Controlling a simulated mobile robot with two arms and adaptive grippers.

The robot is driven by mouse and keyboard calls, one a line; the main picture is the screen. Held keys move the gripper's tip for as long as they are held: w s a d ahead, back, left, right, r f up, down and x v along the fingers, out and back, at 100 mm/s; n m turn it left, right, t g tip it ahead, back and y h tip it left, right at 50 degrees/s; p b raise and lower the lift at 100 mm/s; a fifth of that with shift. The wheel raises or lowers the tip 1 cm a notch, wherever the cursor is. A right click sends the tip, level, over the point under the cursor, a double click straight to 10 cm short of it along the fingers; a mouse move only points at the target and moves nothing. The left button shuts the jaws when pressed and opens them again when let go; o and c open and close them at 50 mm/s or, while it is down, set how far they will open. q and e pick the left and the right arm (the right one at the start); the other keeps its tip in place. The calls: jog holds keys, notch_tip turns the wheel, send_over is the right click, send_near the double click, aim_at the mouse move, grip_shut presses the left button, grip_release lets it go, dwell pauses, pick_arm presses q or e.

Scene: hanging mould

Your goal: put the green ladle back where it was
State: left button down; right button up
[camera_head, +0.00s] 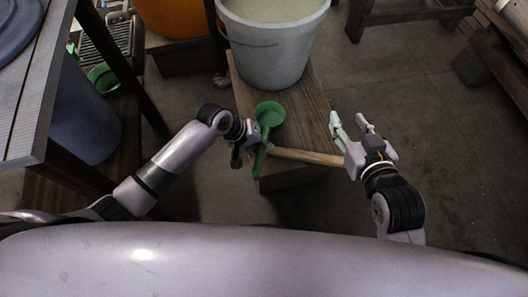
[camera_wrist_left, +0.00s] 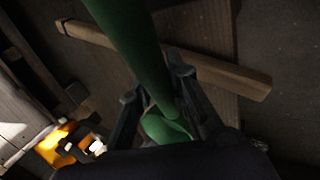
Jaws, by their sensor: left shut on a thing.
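The green ladle (camera_head: 270,115) is in my left gripper (camera_head: 262,146), which is shut on its handle. In the head view its round bowl points away from me and its handle runs back toward me. It appears over the near part of the wooden board; its height above it is hard to tell. In the left wrist view the green handle (camera_wrist_left: 140,55) passes between the two dark fingers (camera_wrist_left: 158,92). My right gripper (camera_head: 352,124) is open and empty, right of the board, its pale fingers apart.
A large pale bucket (camera_head: 270,48) stands on the wooden board (camera_head: 305,95). A wooden stick (camera_head: 305,156) lies across the board's near end and reaches toward my right gripper. A dark table (camera_head: 35,115) is at left, with another green vessel (camera_head: 103,78) near it.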

pick_arm(q)
notch_tip(320, 180, down, 3)
jog(key=shift+f+b, duration=0.2)
jog(key=shift+b, duration=0.6)
jog(key=shift+f, duration=0.1)
pick_arm(e)
notch_tip(320, 180, up, 7)
jog(key=w+a+t+y, duration=0.1)
jog(key=w+t, duration=0.1)
jog(key=t, duration=0.2)
jog(key=shift+a, duration=0.3)
pick_arm(q)
jog(key=c, duration=1.5)
grip_release()
jog(key=shift+f, duration=0.1)
